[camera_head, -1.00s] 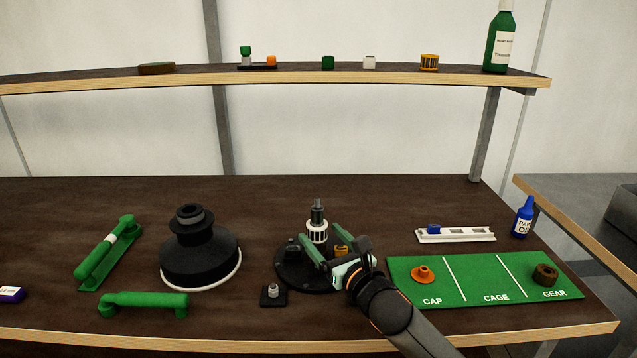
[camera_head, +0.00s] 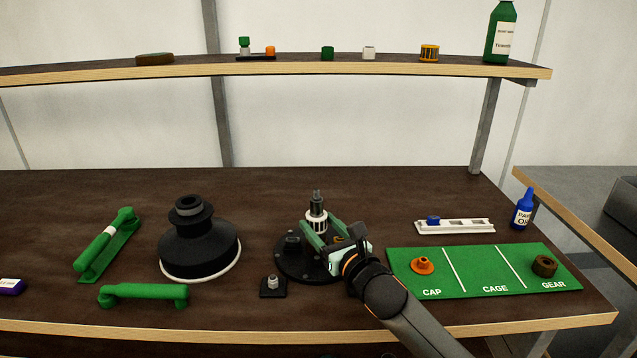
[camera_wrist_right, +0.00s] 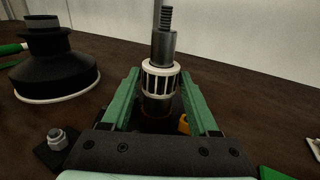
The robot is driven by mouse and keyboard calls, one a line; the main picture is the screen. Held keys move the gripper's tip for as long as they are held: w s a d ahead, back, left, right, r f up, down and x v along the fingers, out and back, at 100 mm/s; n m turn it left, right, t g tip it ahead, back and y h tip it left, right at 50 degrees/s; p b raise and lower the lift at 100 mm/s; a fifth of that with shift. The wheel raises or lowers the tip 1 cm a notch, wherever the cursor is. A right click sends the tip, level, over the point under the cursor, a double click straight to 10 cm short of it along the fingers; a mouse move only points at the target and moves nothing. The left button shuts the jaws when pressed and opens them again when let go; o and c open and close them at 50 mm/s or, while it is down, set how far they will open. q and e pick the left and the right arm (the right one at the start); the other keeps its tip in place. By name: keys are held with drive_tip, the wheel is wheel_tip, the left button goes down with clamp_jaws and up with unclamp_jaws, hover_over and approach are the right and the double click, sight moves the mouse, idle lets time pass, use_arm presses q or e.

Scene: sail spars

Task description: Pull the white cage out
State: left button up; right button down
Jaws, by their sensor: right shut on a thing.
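The white cage (camera_head: 316,224), a slotted ring, sits around the dark upright shaft (camera_head: 317,202) of the round black base (camera_head: 290,262). The wrist view shows the cage (camera_wrist_right: 161,84) between two green fingers, with the grey threaded shaft (camera_wrist_right: 165,40) rising above it. My right gripper (camera_head: 318,222) is shut on the cage, its fingers on either side. The lower part of the shaft and some of the base are hidden behind the fingers. My left gripper is not in view.
A green mat (camera_head: 470,285) marked CAP, CAGE and GEAR lies right; its CAGE section is empty. An orange cap (camera_head: 422,265) and a brown gear (camera_head: 544,265) lie on it. A black bell-shaped housing (camera_head: 199,245) stands left. A small nut block (camera_head: 273,287) lies in front.

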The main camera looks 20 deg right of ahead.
sight(320, 212)
drive_tip(key=shift+r+p, duration=0.5)
drive_tip(key=shift+r, duration=0.2)
drive_tip(key=shift+r+p, duration=0.6)
drive_tip(key=shift+p, duration=0.05)
drive_tip(key=shift+r, duration=0.25)
drive_tip(key=shift+r+p, duration=3.7)
drive_tip(key=shift+p, duration=0.45)
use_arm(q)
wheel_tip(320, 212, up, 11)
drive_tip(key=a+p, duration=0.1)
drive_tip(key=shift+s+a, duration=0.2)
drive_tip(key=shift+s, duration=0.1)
use_arm(e)
drive_tip(key=shift+r, duration=1.3)
